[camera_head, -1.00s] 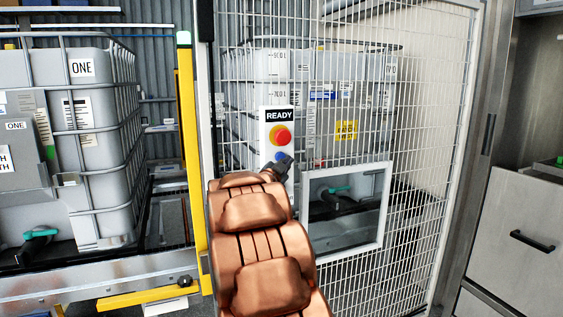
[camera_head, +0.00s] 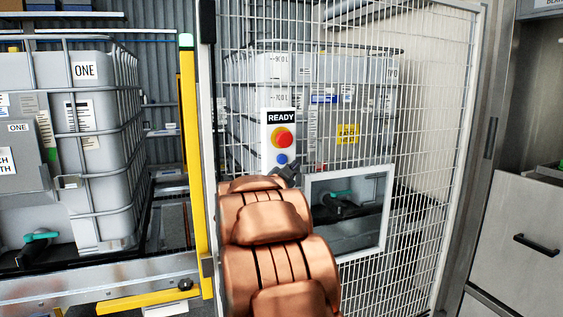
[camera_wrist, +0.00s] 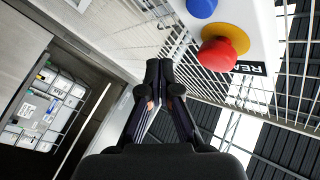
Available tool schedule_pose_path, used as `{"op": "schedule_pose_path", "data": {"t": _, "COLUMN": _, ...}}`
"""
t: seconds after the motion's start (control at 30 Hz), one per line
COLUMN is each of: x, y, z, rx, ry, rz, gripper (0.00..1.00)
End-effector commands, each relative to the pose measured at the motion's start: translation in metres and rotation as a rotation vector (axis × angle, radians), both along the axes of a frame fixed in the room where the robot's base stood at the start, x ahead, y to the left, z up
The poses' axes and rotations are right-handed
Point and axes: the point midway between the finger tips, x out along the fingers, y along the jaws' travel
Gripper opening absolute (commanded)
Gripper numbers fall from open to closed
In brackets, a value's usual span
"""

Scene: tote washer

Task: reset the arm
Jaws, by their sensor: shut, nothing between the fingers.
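My gripper (camera_wrist: 159,75) shows in the wrist view with its two dark fingers together and nothing between them. In the head view only its dark end (camera_head: 288,170) shows past my copper-coloured arm, just below the control panel. The white control panel (camera_head: 268,150) is marked READY and hangs on the mesh fence. It bears a red button (camera_head: 283,138) on a yellow ring and a blue button (camera_head: 282,159) below it. In the wrist view the red button (camera_wrist: 217,55) and the blue button (camera_wrist: 202,7) are to the right of the fingers, apart from them.
A mesh fence (camera_head: 432,130) with a white-framed opening (camera_head: 386,205) stands ahead. Another tank (camera_head: 370,90) stands behind the mesh. A steel cabinet (camera_head: 520,215) is at right.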

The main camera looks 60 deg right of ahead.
Motion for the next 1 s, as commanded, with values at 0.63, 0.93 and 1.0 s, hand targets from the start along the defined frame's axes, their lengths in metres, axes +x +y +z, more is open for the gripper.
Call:
{"op": "schedule_pose_path", "data": {"t": 0.63, "x": 0.073, "y": 0.071, "z": -0.022, "rx": 0.109, "ry": 0.105, "rz": 0.281, "gripper": 0.00}}
{"op": "schedule_pose_path", "data": {"t": 0.93, "x": 0.140, "y": 0.232, "z": -0.082, "rx": 0.300, "ry": 0.371, "rz": 0.736, "gripper": 0.00}}
{"op": "schedule_pose_path", "data": {"t": 1.0, "x": 0.143, "y": 0.272, "z": -0.098, "rx": 0.341, "ry": 0.446, "rz": 0.832, "gripper": 0.00}}
